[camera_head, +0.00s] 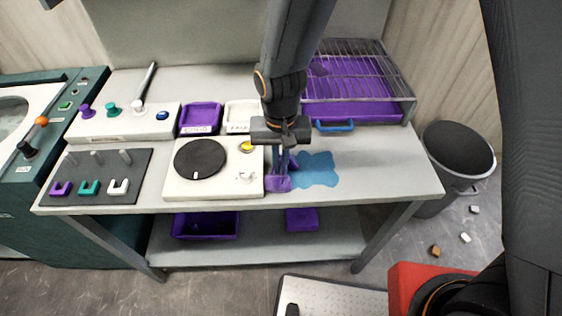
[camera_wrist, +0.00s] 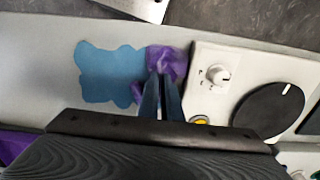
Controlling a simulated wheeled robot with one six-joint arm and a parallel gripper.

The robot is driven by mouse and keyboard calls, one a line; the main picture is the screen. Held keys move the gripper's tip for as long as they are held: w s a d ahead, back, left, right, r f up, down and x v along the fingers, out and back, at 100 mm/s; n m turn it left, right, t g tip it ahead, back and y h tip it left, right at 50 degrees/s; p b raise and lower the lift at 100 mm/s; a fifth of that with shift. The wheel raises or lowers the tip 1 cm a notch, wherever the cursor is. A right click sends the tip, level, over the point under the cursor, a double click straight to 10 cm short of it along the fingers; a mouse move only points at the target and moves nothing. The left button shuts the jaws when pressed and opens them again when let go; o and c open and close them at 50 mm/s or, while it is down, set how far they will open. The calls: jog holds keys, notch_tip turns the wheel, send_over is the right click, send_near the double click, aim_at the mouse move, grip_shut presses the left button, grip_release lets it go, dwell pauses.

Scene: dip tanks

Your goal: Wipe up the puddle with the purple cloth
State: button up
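The blue puddle (camera_head: 316,170) lies on the grey table top, right of the white unit with the dark disc. It also shows in the wrist view (camera_wrist: 108,74), left of my fingers. The purple cloth (camera_head: 277,183) is at the puddle's left edge, between it and the white unit. In the wrist view the cloth (camera_wrist: 168,62) sits at and around my fingertips. My gripper (camera_head: 284,172) points down at the cloth, its fingers close together with cloth at their tips. Part of the cloth is hidden behind the fingers.
The white unit (camera_head: 183,182) stands close on the left of the cloth. A purple tray with a wire rack (camera_head: 408,108) and a blue handle (camera_head: 334,126) stands behind the puddle. The table top (camera_head: 385,170) is clear to the right. A grey bin (camera_head: 440,190) stands beyond its right end.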

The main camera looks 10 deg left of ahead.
jog(key=o, duration=1.4)
jog(key=shift+a, duration=0.1)
jog(key=c, duration=0.6)
grip_shut()
jog(key=shift+f, duration=0.55)
jog(key=shift+r, duration=0.15)
